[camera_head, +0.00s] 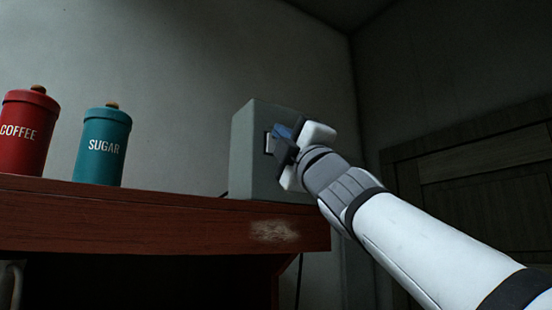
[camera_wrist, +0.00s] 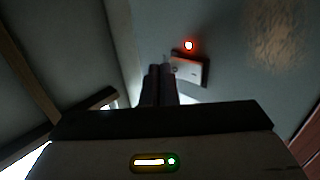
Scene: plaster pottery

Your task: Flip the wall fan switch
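A small switch plate with a dark frame (camera_head: 269,143) is on the front face of a grey box (camera_head: 252,165). In the wrist view the pale switch plate (camera_wrist: 190,71) is just right of my fingertips, with a glowing red light (camera_wrist: 188,45) above it. My gripper (camera_head: 284,146) is at the box front, right beside the switch, and partly covers it in the head view. In the wrist view my gripper's two dark fingers (camera_wrist: 159,72) are together with nothing visible between them. I cannot tell whether they touch the switch.
The box stands on a reddish wooden shelf (camera_head: 160,213) with a worn patch at its front edge. A red coffee canister (camera_head: 25,133) and a teal sugar canister (camera_head: 103,146) stand to the left. A dark wooden door or cabinet (camera_head: 480,190) is at the right.

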